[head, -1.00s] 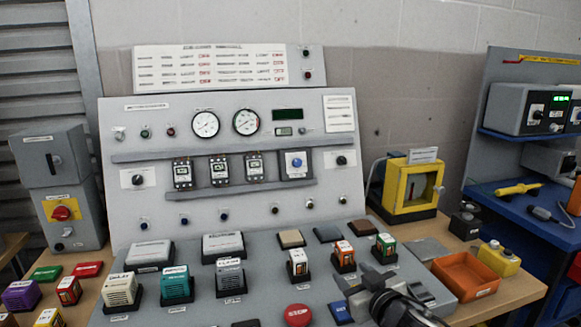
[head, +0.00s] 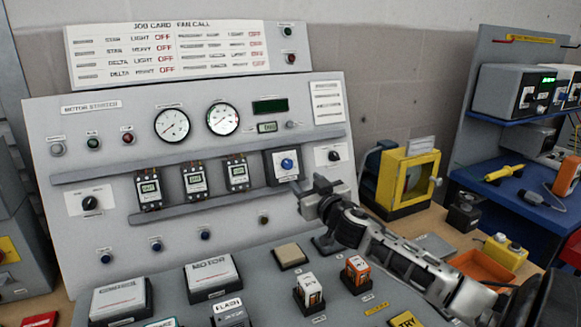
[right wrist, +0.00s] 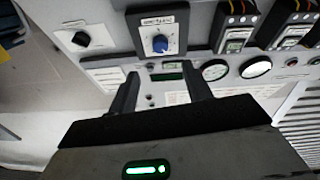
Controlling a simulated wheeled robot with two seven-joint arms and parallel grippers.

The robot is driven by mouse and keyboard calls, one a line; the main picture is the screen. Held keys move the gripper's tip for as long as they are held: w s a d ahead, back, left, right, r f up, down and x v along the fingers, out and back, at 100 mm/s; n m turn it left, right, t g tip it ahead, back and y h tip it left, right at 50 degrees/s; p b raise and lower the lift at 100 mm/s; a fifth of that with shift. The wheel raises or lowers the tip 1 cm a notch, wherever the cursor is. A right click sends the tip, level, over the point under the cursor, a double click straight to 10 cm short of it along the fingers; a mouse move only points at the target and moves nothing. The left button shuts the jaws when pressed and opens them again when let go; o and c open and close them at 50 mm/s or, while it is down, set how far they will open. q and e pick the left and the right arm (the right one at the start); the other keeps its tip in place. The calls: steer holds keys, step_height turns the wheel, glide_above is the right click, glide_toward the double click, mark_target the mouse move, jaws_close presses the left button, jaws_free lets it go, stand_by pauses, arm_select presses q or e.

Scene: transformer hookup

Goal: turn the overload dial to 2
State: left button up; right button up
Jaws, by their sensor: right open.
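The blue overload dial (head: 288,164) sits on a white plate in a dark grey frame, at the right end of the panel's middle row. It also shows at top centre in the right wrist view (right wrist: 160,44); its scale and label are too small to read. My right gripper (head: 310,186) is just in front of and below the dial in the head view. In the right wrist view its open fingers (right wrist: 160,72) point toward the dial, one on either side of its line, with nothing between them. Contact with the dial is not visible. My left gripper is out of view.
A black selector knob (head: 334,156) is right of the dial, and several contactors (head: 194,180) are to its left. A ledge (head: 200,207) runs below them. The sloped desk holds blocks, including an orange one (head: 357,270). A yellow box (head: 404,180) stands to the right.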

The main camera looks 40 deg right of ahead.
mark_target(289, 165)
steer(key=x, duration=0.8)
steer(key=shift+w+p, duration=0.2)
steer(key=shift+p, duration=0.2)
steer(key=shift+w+d, duration=0.2)
steer(key=shift+w, duration=0.45)
steer(key=c, duration=1)
steer(key=shift+o, duration=0.2)
